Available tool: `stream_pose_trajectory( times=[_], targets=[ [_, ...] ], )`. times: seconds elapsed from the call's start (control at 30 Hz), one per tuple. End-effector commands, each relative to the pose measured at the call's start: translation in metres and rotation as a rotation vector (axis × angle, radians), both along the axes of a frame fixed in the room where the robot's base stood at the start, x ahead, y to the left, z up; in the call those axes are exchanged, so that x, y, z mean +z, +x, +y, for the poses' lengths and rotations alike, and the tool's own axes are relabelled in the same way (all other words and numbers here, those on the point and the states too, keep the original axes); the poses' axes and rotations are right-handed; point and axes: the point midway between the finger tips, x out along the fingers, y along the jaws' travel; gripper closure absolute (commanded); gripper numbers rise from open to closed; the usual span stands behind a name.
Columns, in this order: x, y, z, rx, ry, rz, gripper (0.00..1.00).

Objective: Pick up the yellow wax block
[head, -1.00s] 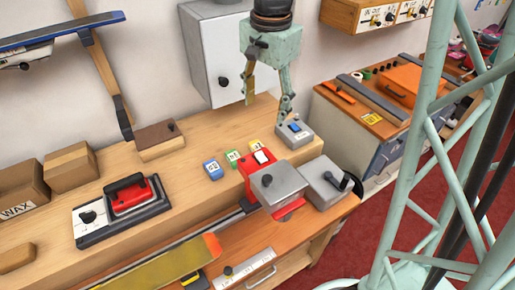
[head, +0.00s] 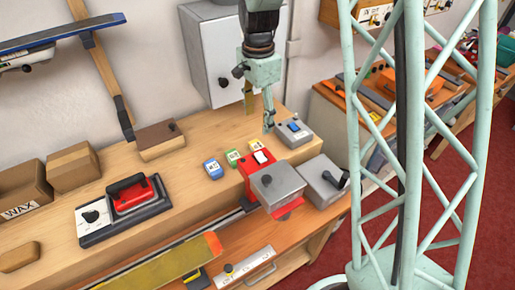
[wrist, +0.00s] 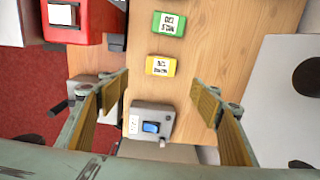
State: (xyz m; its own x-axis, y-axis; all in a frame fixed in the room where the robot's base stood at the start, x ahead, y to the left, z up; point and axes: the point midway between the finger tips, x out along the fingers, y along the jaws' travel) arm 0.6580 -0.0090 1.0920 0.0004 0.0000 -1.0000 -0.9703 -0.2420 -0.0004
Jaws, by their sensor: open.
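The yellow wax block (head: 255,145) is a small block with a white label on the wooden bench, at the right end of a short row of coloured blocks. In the wrist view the yellow block (wrist: 160,67) lies between and slightly beyond my open fingertips. My gripper (head: 260,114) hangs above the bench behind the row, pointing down and empty. Both fingers of my gripper (wrist: 161,80) show in the wrist view, spread wide apart, with no contact on the block.
A green block (head: 232,157) and a blue block (head: 213,169) sit left of the yellow one. A grey box with a blue switch (head: 295,132) stands to the right. A red-and-grey device (head: 272,184) is in front. A grey cabinet (head: 212,60) stands behind.

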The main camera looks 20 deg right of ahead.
Motion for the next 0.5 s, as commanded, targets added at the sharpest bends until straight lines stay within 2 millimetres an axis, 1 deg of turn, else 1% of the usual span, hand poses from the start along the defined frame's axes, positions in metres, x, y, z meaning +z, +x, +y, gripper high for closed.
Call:
stream_pose_trajectory(
  times=[0.37, 0.5],
  targets=[
    [-0.0010, 0.0002, 0.0000, -0.002, 0.000, 0.001, 0.42],
    [-0.0052, -0.0002, 0.0000, -0.002, 0.000, 0.002, 0.42]
  ],
)
